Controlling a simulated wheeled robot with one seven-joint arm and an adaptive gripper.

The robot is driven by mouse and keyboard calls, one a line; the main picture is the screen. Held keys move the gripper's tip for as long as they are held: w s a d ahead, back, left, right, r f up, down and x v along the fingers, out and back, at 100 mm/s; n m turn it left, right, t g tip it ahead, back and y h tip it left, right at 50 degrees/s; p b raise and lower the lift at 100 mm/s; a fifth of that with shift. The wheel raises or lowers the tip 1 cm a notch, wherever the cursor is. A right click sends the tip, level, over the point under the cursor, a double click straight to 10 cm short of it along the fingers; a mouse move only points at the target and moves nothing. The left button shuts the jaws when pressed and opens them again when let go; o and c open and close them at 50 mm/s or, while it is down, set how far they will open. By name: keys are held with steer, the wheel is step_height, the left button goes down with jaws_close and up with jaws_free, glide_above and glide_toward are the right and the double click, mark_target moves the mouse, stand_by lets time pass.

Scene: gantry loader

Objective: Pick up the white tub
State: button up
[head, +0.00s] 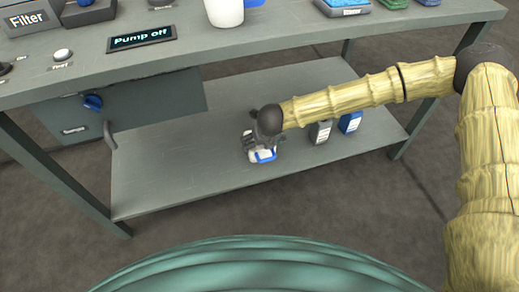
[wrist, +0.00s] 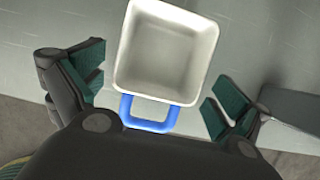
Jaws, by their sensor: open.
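A white tub (wrist: 165,52), square, open-topped and empty, with a blue handle (wrist: 149,112), is seen from above in the wrist view. In the head view the white tub (head: 253,155) is on the lower shelf, mostly hidden by my gripper (head: 254,146). My gripper also shows in the wrist view (wrist: 155,100). It is open, with one finger to the left and one to the right of the tub's handle side. Gaps show between the fingers and the tub. The tub's underside is hidden.
The lower shelf (head: 180,168) is mostly clear. A grey container (head: 320,132) and a blue container (head: 350,122) stand to the right, partly behind my arm. The upper bench (head: 200,50) overhangs the shelf and holds another white container (head: 225,10).

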steer(key=b+x, duration=0.3)
steer(key=x, duration=0.2)
steer(key=shift+c, duration=0.2)
steer(key=c, duration=0.8)
